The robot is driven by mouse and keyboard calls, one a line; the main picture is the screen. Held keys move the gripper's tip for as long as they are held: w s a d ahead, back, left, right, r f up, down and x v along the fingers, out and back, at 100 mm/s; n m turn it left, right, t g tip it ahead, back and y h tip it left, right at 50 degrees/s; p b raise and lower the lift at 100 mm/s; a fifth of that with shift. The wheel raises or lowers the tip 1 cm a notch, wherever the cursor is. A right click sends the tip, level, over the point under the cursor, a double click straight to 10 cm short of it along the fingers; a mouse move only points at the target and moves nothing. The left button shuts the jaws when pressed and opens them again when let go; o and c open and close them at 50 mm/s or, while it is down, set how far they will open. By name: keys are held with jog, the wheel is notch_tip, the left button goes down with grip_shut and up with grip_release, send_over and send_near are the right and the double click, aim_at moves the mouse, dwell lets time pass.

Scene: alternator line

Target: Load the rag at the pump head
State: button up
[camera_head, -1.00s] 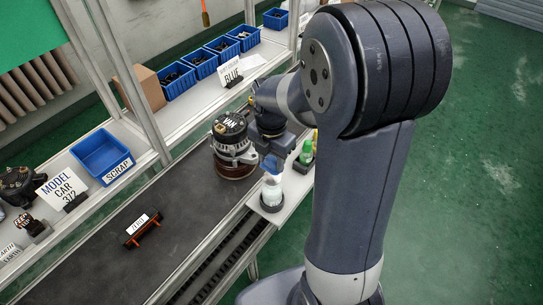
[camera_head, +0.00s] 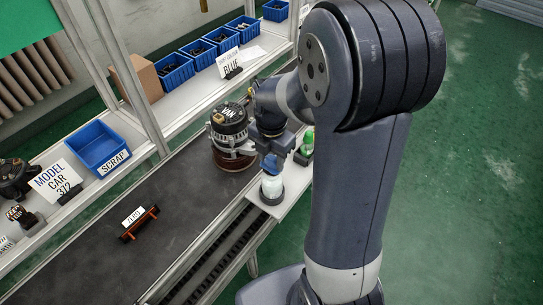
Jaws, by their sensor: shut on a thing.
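My gripper (camera_head: 270,153) points down over the small white side shelf at the belt's right edge. It is shut on a small blue thing, which looks like the rag (camera_head: 270,164); its shape is hard to make out. Right below stands a white, translucent bottle (camera_head: 272,186) in a dark round base, which looks like the pump bottle. Its top is hidden by the blue thing and my gripper, so I cannot tell whether they touch.
An alternator (camera_head: 230,130) stands on the dark belt (camera_head: 185,200) just left of my gripper. A green bottle (camera_head: 306,145) stands close behind on the right. A black-and-orange labelled holder (camera_head: 140,224) lies on the belt. A blue scrap bin (camera_head: 98,150) is on the left shelf.

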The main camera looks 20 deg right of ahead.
aim_at(272, 158)
jog(key=shift+f+b, duration=0.8)
jog(key=shift+f, duration=0.2)
dwell(0.8)
jog(key=shift+r, duration=0.15)
dwell(0.5)
notch_tip(272, 158, up, 7)
jog(key=p, duration=0.5)
jog(key=shift+p, duration=0.4)
dwell(0.4)
